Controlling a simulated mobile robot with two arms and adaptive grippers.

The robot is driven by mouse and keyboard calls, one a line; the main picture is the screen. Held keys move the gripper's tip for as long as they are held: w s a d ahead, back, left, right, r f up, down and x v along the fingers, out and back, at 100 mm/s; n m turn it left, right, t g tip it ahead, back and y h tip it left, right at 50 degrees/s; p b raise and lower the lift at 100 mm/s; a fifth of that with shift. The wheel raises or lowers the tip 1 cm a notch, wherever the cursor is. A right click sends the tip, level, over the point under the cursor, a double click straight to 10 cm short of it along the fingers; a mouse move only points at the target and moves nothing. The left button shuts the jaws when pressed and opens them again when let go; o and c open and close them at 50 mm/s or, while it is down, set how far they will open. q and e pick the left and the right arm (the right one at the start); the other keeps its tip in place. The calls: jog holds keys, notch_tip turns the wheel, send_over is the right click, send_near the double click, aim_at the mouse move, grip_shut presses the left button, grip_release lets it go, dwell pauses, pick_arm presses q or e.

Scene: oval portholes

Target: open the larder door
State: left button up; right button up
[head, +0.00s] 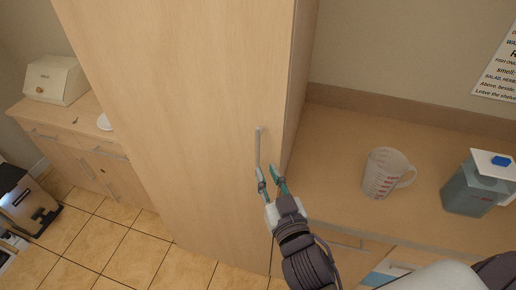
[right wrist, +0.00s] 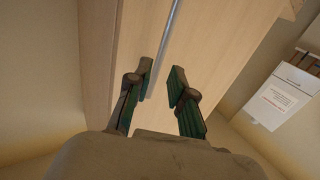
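The larder door (head: 185,110) is a tall light-wood panel, and it looks shut in the head view. Its vertical metal handle (head: 258,146) is near the door's right edge. My right gripper (head: 271,177) is open just below and in front of the handle's lower end. In the right wrist view, the handle (right wrist: 164,50) runs up from between the open fingertips (right wrist: 161,82), nearer the left finger; I cannot tell whether it touches. The larder door (right wrist: 140,40) fills the middle of that view. My left gripper is not in view.
Right of the larder, a counter (head: 325,150) holds a measuring jug (head: 384,172) and a blue-grey container (head: 477,185). At the left, a low cabinet (head: 75,150) bears a cream bread bin (head: 54,80). Tiled floor (head: 125,245) in front of the larder is clear.

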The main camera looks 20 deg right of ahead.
aim_at(258, 155)
jog(key=w, duration=0.7)
jog(key=shift+w, duration=0.35)
jog(key=shift+c, duration=0.3)
grip_shut()
